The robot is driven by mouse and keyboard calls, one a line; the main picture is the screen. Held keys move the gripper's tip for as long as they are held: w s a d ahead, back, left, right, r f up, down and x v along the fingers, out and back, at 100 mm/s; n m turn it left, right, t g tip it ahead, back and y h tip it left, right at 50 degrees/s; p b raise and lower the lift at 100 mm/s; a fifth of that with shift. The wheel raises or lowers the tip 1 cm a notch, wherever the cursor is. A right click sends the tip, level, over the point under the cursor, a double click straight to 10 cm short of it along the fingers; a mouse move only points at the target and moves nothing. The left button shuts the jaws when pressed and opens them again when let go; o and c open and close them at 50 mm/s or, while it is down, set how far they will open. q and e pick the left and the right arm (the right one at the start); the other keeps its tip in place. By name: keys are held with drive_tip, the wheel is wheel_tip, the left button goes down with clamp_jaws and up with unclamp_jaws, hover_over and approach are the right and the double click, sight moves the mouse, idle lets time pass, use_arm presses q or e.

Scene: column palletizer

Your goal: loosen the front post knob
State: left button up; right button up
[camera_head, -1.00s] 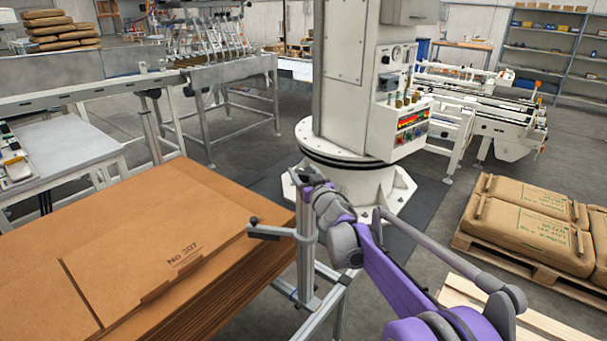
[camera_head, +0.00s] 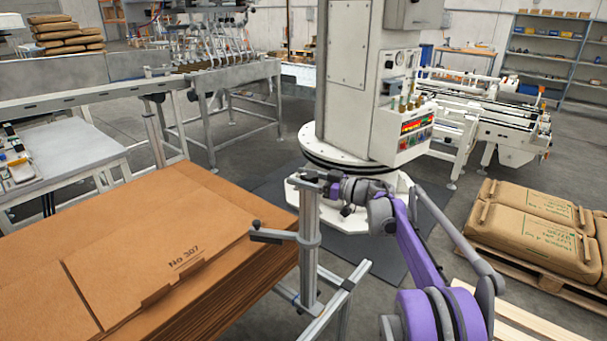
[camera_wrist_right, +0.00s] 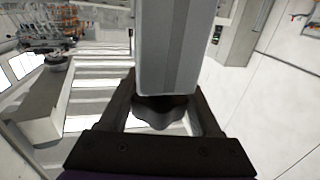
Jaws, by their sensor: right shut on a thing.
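The front post (camera_head: 308,255) is a grey upright metal profile at the front corner of the cardboard stack; it also shows in the right wrist view (camera_wrist_right: 175,45). The dark lobed knob (camera_wrist_right: 160,112) sits at the post, between the two fingers of my right gripper (camera_wrist_right: 165,105), which is shut on it. In the head view my right gripper (camera_head: 331,184) is at the right side of the post, near its top, and the knob is hidden there. My left gripper is not in view.
A stack of brown cardboard sheets (camera_head: 150,240) lies left of the post, with a dark stop arm (camera_head: 268,234) reaching over its edge. A white machine column (camera_head: 350,80) stands behind. Brown sacks (camera_head: 525,222) lie on a pallet at right. Floor shows between.

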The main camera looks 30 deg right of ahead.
drive_tip(key=n+g+y+p, duration=0.1)
drive_tip(key=y, duration=0.1)
drive_tip(key=n+g+y+p, duration=0.1)
drive_tip(key=n+g+y, duration=0.1)
drive_tip(key=shift+s+a+r+g+p, duration=0.2)
drive_tip(key=shift+g+p, duration=0.1)
drive_tip(key=shift+p, duration=0.1)
drive_tip(key=shift+s+a+f+n+g+y+p, duration=0.1)
drive_tip(key=shift+s+n+g+y+p, duration=0.05)
drive_tip(key=shift+n+g+y+p, duration=0.7)
drive_tip(key=shift+s+a+n+g+y+p, duration=0.1)
drive_tip(key=shift+n+g+y+p, duration=0.25)
drive_tip(key=shift+n+g+p, duration=0.5)
drive_tip(key=shift+g, duration=0.3)
drive_tip(key=o, duration=1.4)
drive_tip(key=shift+c, duration=0.2)
drive_tip(key=shift+b, duration=0.3)
drive_tip(key=v, duration=1.1)
drive_tip(key=shift+p, duration=0.35)
